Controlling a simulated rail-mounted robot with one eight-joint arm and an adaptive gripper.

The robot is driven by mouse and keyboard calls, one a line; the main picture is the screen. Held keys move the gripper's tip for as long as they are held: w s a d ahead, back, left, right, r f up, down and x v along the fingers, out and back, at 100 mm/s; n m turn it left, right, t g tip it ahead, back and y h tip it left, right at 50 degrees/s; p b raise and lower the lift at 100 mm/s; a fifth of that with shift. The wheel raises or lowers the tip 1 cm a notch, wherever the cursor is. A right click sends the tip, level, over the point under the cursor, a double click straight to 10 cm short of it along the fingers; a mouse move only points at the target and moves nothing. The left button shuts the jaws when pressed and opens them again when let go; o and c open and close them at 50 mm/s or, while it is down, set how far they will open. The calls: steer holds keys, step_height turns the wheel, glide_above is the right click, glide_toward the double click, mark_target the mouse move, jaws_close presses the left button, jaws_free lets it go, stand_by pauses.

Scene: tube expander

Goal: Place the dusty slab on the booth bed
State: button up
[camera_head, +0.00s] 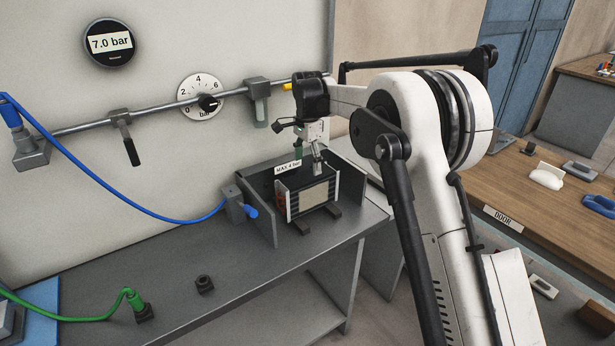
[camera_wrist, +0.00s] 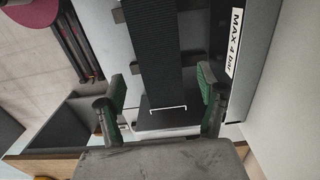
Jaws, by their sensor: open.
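My gripper (camera_head: 316,165) is at the top of the slab. In the wrist view my gripper (camera_wrist: 162,92) is open, with a green-padded finger on each side of the slab's near end and gaps between.
Booth side walls (camera_head: 260,217) stand close around the slab, with a "MAX 4 bar" label (camera_head: 288,168). A blue hose (camera_head: 130,205) runs to a fitting at the booth's left. A green hose (camera_head: 70,318) and a small dark fitting (camera_head: 204,284) lie on the bench, otherwise mostly clear.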

steer(key=shift+r, duration=1.9)
steer(key=shift+d+r, duration=0.15)
steer(key=s+d+r+n+t, duration=0.2)
steer(key=s+d+r+n, duration=0.1)
steer(key=s+d+r, duration=0.55)
steer(key=s+d+r+n+t, duration=0.15)
steer(key=s+d+r, duration=0.4)
steer(key=s, duration=0.55)
steer(key=s+d+f+n+t, duration=0.1)
steer(key=s+d+f+n, duration=0.1)
steer(key=s, duration=0.7)
steer(key=s+d+f+n+t, duration=0.1)
steer(key=s+d+f, duration=0.3)
steer(key=s, duration=0.4)
steer(key=s+d+f+n+t, duration=0.1)
steer(key=s+d+f+n, duration=0.2)
steer(key=s, duration=0.6)
steer(key=shift+s+d+f+t, duration=0.25)
steer(key=shift+s+d+t, duration=0.1)
steer(key=shift+d, duration=0.15)
